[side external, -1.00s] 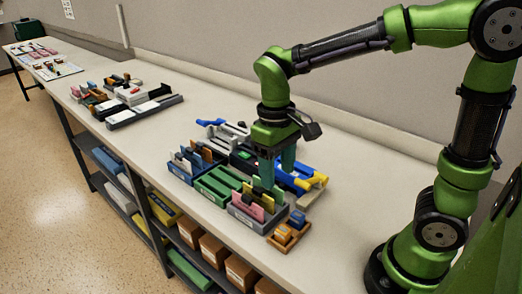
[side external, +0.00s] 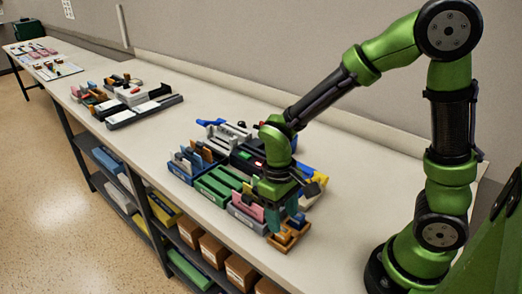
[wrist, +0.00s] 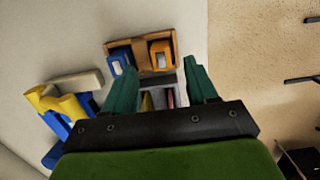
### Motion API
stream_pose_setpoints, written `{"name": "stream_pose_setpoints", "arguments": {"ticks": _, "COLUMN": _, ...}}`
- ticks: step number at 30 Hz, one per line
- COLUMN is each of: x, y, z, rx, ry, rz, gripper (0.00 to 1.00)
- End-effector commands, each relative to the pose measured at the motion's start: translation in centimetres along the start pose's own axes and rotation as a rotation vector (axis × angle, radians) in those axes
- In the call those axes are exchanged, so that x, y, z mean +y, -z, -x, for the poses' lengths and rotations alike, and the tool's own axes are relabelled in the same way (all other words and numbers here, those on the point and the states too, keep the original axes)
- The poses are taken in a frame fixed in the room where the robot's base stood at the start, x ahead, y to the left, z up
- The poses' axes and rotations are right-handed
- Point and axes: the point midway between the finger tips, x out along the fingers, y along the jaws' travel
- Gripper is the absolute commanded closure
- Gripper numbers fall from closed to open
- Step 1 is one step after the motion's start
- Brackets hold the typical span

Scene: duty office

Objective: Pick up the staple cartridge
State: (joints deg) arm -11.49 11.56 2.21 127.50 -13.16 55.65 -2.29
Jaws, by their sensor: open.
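A small wooden tray (side external: 292,244) stands at the near right end of the desk sorters. In the wrist view the tray (wrist: 140,42) holds a blue block-like item (wrist: 121,62) with a pale label and an orange one (wrist: 162,54) with a pale label. These may be staple cartridges; I cannot tell which one is meant. My gripper (side external: 284,217) is open, pointing down over the near edge of the tray. In the wrist view its two green fingers (wrist: 158,72) are apart with nothing between them, and the tray lies just beyond the fingertips.
A grey sorter with cards (side external: 246,216) and green sorters (side external: 217,184) stand beside the tray. Blue and yellow items (wrist: 58,105) lie left in the wrist view. The bench edge is close to the tray. The bench is clear right of it (side external: 345,215).

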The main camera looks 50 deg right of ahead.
Motion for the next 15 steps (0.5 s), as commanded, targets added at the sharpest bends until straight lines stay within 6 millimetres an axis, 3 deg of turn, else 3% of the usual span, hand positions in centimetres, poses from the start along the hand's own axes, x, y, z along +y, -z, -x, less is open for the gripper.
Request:
{"name": "stream_pose_setpoints", "arguments": {"ticks": 6, "x": -0.1, "y": 0.0, "z": -3.3, "rx": -0.004, "ry": -0.001, "rz": 0.0, "gripper": 0.43}}
{"name": "stream_pose_setpoints", "arguments": {"ticks": 15, "x": -0.1, "y": 0.1, "z": -4.0, "rx": 0.001, "ry": 0.0, "rz": -0.001, "gripper": 0.43}}
